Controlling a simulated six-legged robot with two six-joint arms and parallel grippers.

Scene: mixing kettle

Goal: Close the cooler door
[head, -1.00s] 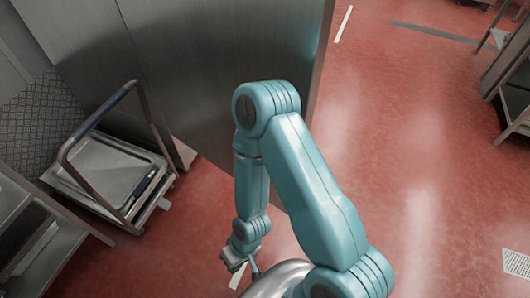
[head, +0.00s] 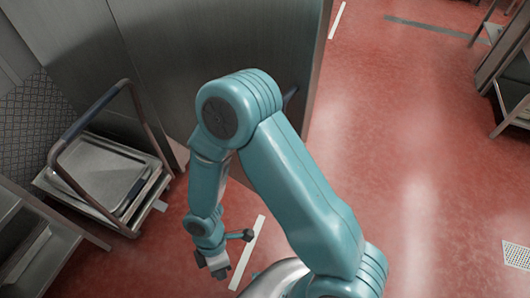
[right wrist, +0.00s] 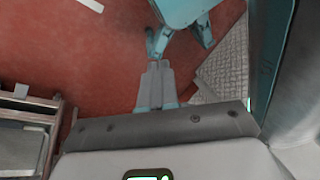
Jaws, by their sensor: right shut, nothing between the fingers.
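The cooler door (head: 225,55) looks to be the large grey metal panel in the upper middle of the head view. Its right edge stands out over the red floor, so it appears open. A dark handle (head: 291,96) shows near that edge, partly hidden by my right arm. My right gripper (head: 217,268) hangs low over the floor, in front of the door and apart from it. In the right wrist view its fingers (right wrist: 157,85) are together with nothing between them. My left gripper is not in view.
A cart (head: 100,170) with a raised handle stands left of my right arm, close to the door's lower left. A shelf (head: 30,240) is at the lower left. Open red floor (head: 400,130) lies to the right, with metal racks (head: 512,90) at the far right.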

